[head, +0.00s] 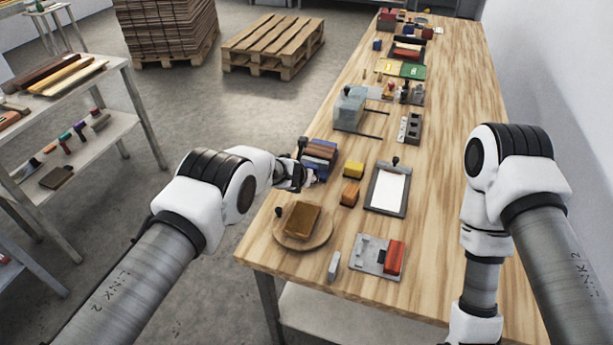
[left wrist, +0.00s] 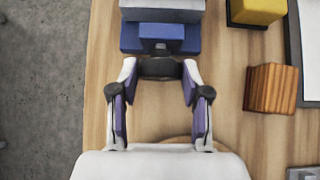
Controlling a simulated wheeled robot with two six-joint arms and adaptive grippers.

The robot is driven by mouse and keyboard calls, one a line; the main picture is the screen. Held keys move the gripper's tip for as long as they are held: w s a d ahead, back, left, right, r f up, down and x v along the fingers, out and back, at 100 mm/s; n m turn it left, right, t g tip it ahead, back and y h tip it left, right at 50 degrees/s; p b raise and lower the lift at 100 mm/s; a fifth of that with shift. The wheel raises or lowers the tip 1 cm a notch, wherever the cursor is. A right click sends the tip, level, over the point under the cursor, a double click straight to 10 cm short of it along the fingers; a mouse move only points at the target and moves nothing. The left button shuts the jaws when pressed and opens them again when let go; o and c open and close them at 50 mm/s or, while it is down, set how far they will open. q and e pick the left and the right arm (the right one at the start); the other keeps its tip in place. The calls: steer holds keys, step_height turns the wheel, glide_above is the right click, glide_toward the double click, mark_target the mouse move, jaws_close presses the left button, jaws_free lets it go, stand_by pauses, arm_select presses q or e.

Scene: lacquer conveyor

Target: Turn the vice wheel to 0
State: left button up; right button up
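The vice (head: 318,155) is blue and grey with a wooden piece in it, near the left edge of the workbench. Its blue end also shows at the top of the left wrist view (left wrist: 160,40). The dark vice wheel (left wrist: 160,68) sticks out of that end, seen nearly edge-on. My left gripper (head: 298,176) is at the near end of the vice. In the left wrist view its fingertips (left wrist: 160,66) are on both sides of the wheel and seem to touch it. No scale or zero mark can be read. My right gripper is out of view.
A round wooden board (head: 303,238) with a brown block lies nearer the bench's front. A yellow block (head: 353,170), a wooden block (head: 350,194) and a clipboard (head: 386,188) are right of the vice. A grey plate (head: 376,258) lies in front. The bench's right side is clear.

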arm_select(q)
steer(key=shift+w+d, duration=0.1)
steer(key=shift+d, duration=0.05)
stand_by(0.3)
steer(key=shift+w+b, duration=0.1)
steer(key=shift+b, duration=0.25)
steer(key=shift+a+f+n+h+b, duration=0.1)
steer(key=shift+a+n+h+b, duration=0.15)
steer(key=shift+h+b, duration=0.5)
steer(key=shift+w+a+n+g+h+b, duration=0.1)
steer(key=shift+n+g+h+b, duration=0.55)
steer(key=shift+b, duration=1.95)
steer(key=shift+n+h+b, duration=0.5)
steer(key=shift+h+b, duration=0.6)
steer(key=shift+b, duration=0.3)
steer(key=o, duration=0.9)
steer(key=shift+o, duration=1.2)
steer(key=shift+w+f, duration=0.15)
steer(key=shift+f, duration=0.05)
